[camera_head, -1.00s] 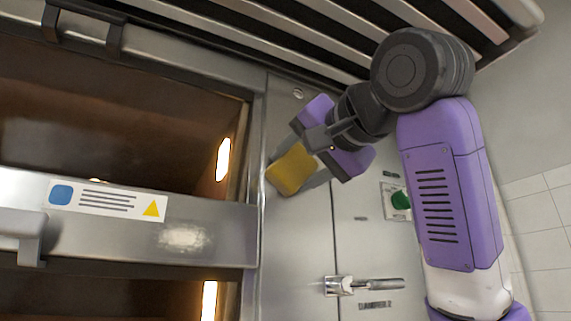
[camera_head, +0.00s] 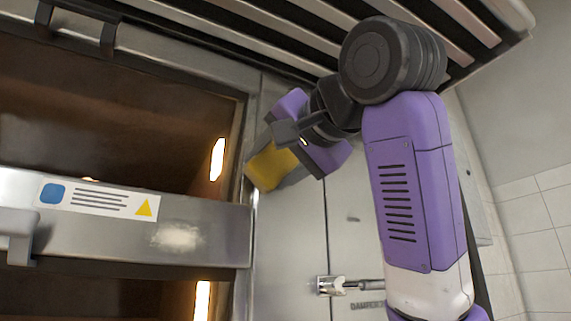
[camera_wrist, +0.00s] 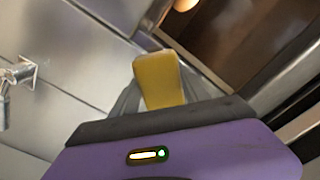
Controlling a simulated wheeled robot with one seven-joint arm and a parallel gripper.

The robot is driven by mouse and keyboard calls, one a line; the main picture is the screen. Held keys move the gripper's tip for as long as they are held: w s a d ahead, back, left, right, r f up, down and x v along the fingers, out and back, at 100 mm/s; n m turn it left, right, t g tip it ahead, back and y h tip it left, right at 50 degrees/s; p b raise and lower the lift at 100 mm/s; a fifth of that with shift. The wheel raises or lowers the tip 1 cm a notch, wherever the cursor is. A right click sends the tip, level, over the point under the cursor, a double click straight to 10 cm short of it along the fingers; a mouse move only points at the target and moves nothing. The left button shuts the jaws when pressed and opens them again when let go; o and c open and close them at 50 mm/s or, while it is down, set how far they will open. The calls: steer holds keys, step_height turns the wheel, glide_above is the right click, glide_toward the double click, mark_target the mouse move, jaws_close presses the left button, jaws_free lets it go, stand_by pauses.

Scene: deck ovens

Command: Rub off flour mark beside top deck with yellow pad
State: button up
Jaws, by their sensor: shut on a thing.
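My gripper (camera_head: 286,160) is shut on the yellow pad (camera_head: 266,171), which sticks out past the fingertips, tilted. In the head view the pad overlaps the seam between the top deck's right frame and the steel side panel (camera_head: 290,235). In the wrist view the pad (camera_wrist: 158,78) is seen against the steel; I cannot tell whether it touches. A whitish smudge (camera_head: 178,236) shows on the rail below the top deck opening (camera_head: 110,120); I cannot tell whether it is flour or glare. No clear mark shows beside the top deck; the pad and gripper hide part of that area.
A latch handle (camera_head: 345,286) sticks out low on the side panel and also shows in the wrist view (camera_wrist: 18,75). Hood slats (camera_head: 290,40) hang close above my arm. A label (camera_head: 98,198) and an oven handle (camera_head: 18,225) are on the left.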

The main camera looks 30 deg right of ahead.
steer(key=shift+w+a+f, duration=0.15)
steer(key=shift+f, duration=0.05)
steer(key=shift+s+a+f+b, duration=0.1)
steer(key=shift+s+b, duration=0.2)
steer(key=shift+s, duration=0.1)
steer(key=s+b, duration=0.2)
steer(key=s, duration=0.2)
steer(key=shift+s+b, duration=0.35)
steer(key=shift+s, duration=0.25)
steer(key=s+b, duration=0.3)
steer(key=b, duration=0.1)
steer(key=shift+b, duration=0.3)
